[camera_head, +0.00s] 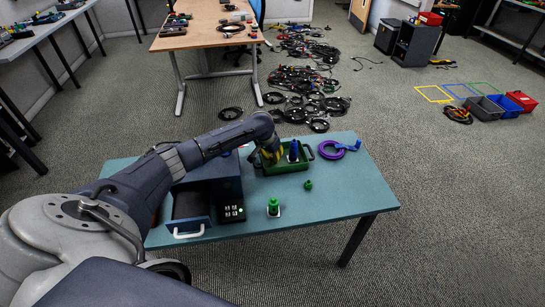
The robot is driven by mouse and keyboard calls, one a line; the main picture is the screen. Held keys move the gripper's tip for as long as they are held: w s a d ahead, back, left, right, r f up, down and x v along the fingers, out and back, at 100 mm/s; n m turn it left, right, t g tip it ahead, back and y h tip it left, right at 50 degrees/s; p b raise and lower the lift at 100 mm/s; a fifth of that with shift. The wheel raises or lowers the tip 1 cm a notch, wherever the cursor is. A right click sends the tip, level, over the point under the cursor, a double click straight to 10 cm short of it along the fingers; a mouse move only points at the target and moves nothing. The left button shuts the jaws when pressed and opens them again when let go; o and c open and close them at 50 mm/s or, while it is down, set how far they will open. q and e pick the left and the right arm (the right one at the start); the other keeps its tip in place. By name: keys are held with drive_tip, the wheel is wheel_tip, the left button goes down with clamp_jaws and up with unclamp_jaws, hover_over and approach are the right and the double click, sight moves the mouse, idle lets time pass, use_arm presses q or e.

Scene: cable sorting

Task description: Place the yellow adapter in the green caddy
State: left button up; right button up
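The green caddy (288,168) stands at the back middle of the teal table, with dark handles at its ends. My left gripper (270,156) reaches down over the caddy's left part, and its fingers are largely hidden by my own arm. Yellow shows at the fingers, inside the caddy's outline; I cannot tell whether this is the yellow adapter or whether it is held. A blue adapter (293,151) stands upright in the caddy's right part. My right gripper is not in view.
On the teal table (331,199) are a green adapter on a white base (274,207), a small green piece (307,185), a purple cable coil (330,150), a dark blue box with an open drawer (190,207) and a black button panel (231,213). The table's front right is clear.

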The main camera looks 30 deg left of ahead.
use_arm(q)
drive_tip(key=v, duration=1.2)
drive_tip(key=shift+w+r, duration=0.1)
